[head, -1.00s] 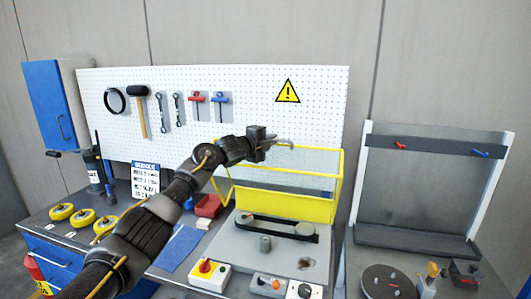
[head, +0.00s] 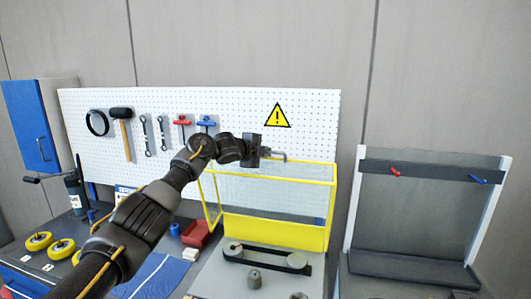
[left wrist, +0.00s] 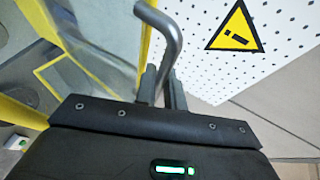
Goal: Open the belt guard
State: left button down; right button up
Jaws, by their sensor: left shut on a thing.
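The belt guard (head: 275,230) is a yellow frame with clear panels and a solid yellow lower strip. In the head view it stands tilted up behind the belt (head: 268,262), which is uncovered. My left gripper (head: 264,154) is at the guard's upper edge, shut on the grey bent handle (head: 280,157). In the left wrist view the handle (left wrist: 165,35) rises from between the fingers (left wrist: 163,85), with the yellow frame to the left. The fingertips are partly hidden in the head view. My right gripper is not in view.
A white pegboard (head: 235,107) with tools and a yellow warning sign (head: 277,115) stands close behind the gripper. A grey framed stand (head: 425,215) is to the right. A red bin (head: 197,233) and yellow wheels (head: 62,249) lie left of the guard.

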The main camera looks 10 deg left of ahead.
pick_arm(q)
jog(key=c, duration=1.8)
grip_release()
jog(key=shift+d, duration=0.1)
jog(key=shift+s+a+b, duration=0.35)
jog(key=shift+s+b, duration=0.2)
jog(key=shift+b, duration=0.1)
jog(key=b+v, duration=0.5)
jog(key=v, duration=0.3)
jog(key=shift+s+r, duration=0.1)
jog(key=shift+s, duration=0.05)
jog(key=shift+s+a+r, duration=0.2)
jog(key=shift+s+r, duration=0.05)
jog(key=shift+s, duration=0.25)
